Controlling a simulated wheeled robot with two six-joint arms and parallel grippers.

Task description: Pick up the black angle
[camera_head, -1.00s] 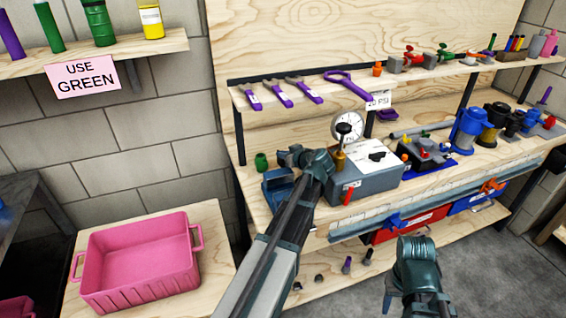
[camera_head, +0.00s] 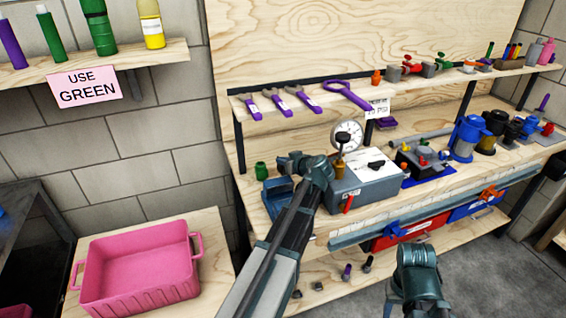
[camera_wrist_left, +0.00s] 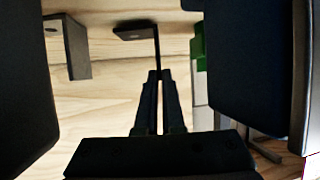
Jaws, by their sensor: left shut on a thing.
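In the left wrist view, my left gripper (camera_wrist_left: 158,76) is shut on the thin upright flange of the black angle (camera_wrist_left: 133,31). The angle's flat dark plate spreads to the left of the fingertips, over pale wood. In the head view my left arm reaches up to the workbench, beside the grey gauge box. Its fingertips and the black angle are hidden there behind the wrist. My right arm shows at the lower right, over the floor; I cannot make out its gripper.
A grey bracket-like piece (camera_wrist_left: 72,48) stands left of the angle, and a green object (camera_wrist_left: 198,50) lies right of it. The grey gauge box (camera_head: 368,187) and a blue holder (camera_head: 278,196) flank my left wrist. A pink crate (camera_head: 140,270) stands at lower left.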

